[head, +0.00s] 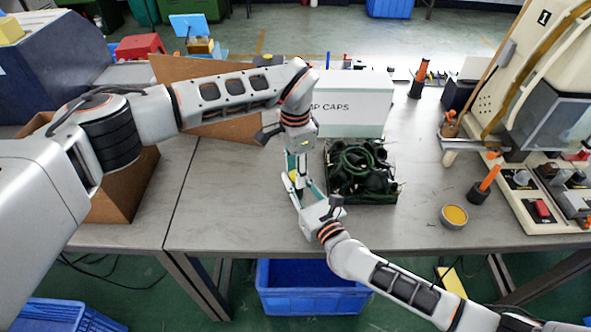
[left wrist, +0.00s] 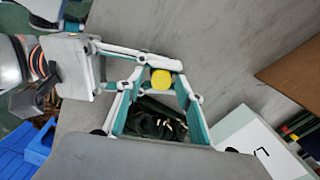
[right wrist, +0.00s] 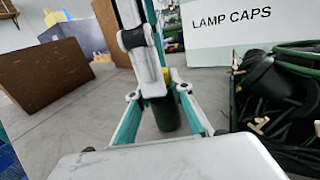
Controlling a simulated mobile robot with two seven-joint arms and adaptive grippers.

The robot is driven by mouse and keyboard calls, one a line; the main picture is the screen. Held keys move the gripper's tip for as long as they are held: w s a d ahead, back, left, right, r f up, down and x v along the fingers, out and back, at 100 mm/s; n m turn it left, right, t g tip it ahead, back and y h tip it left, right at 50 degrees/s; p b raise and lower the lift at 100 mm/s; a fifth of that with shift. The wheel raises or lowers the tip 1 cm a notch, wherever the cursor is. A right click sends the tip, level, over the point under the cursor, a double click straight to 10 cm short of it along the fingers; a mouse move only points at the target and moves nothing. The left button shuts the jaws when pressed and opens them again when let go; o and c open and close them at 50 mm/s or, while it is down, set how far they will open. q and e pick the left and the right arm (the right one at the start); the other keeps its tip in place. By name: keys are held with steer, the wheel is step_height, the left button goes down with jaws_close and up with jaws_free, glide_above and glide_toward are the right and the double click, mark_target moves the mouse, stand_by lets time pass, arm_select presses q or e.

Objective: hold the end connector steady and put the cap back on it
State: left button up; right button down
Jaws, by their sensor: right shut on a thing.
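The end connector (right wrist: 166,112) is a dark green cylinder, upright between the fingers of my right gripper (head: 299,183), which is shut on it. The yellow cap (left wrist: 160,79) is at the connector's top; I cannot tell whether it is fully seated. It also shows in the head view (head: 294,176), and partly in the right wrist view behind a finger of my left gripper. My left gripper (left wrist: 160,84) comes down from above, its fingers apart on either side of the cap. The two grippers' fingers are crowded together and hide much of the connector.
A black tray (head: 372,200) of dark green cables stands close on the right. The white LAMP CAPS box (head: 355,108) is behind it. A brown board (head: 215,128) stands behind my left arm. A tin (head: 454,216) is farther right. The table (head: 225,215) is bare left of the grippers.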

arm_select(q)
steer(key=shift+r, duration=2.2)
steer(key=shift+c, duration=0.3)
